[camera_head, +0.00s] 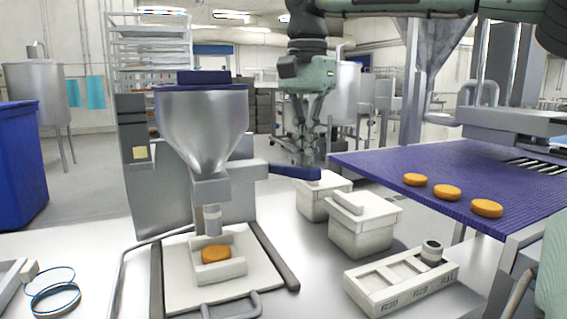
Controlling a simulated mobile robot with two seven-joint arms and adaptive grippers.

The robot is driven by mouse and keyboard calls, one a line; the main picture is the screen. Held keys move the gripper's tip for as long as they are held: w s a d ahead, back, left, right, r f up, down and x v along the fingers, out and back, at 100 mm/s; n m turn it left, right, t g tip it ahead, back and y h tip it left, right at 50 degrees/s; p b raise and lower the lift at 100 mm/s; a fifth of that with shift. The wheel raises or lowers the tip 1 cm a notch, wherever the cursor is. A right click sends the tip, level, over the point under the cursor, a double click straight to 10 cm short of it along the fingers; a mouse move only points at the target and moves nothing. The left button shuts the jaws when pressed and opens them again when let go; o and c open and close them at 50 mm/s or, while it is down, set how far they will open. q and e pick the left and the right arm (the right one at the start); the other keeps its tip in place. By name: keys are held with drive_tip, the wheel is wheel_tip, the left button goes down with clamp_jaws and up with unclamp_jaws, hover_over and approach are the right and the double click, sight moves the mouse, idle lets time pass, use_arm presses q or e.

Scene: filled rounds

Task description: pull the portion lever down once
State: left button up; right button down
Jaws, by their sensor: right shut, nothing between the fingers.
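The portion lever (292,172) has a blue handle that sticks out to the right from the grey filling machine (150,200), at a slight downward slant. The machine has a steel hopper (203,125) above a nozzle (212,220). An orange round (216,254) sits in a white holder (232,270) under the nozzle. My right gripper (306,156) hangs down from above, fingers shut and empty, just above the outer end of the handle in the picture. I cannot tell whether it touches the handle. My left gripper is not in view.
A purple conveyor belt (460,165) with three orange rounds (447,193) runs at the right. Two white lidded boxes (362,238) and a white labelled rack (385,285) stand on the table right of the machine. Blue rings (52,293) lie at the left.

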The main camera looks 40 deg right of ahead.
sight(307, 178)
drive_tip(key=shift+f, duration=0.15)
drive_tip(key=shift+f+b, duration=0.45)
drive_tip(key=shift+f, duration=0.5)
drive_tip(key=shift+s, duration=0.1)
drive_tip(key=shift+s+a+f+b, duration=0.15)
drive_tip(key=shift+f+b, duration=0.4)
drive_tip(key=shift+f, duration=0.55)
drive_tip(key=shift+s+f, duration=0.1)
drive_tip(key=shift+f, duration=0.1)
drive_tip(key=shift+s+f+b, duration=0.1)
drive_tip(key=shift+f+b, duration=0.45)
drive_tip(key=shift+f, duration=0.45)
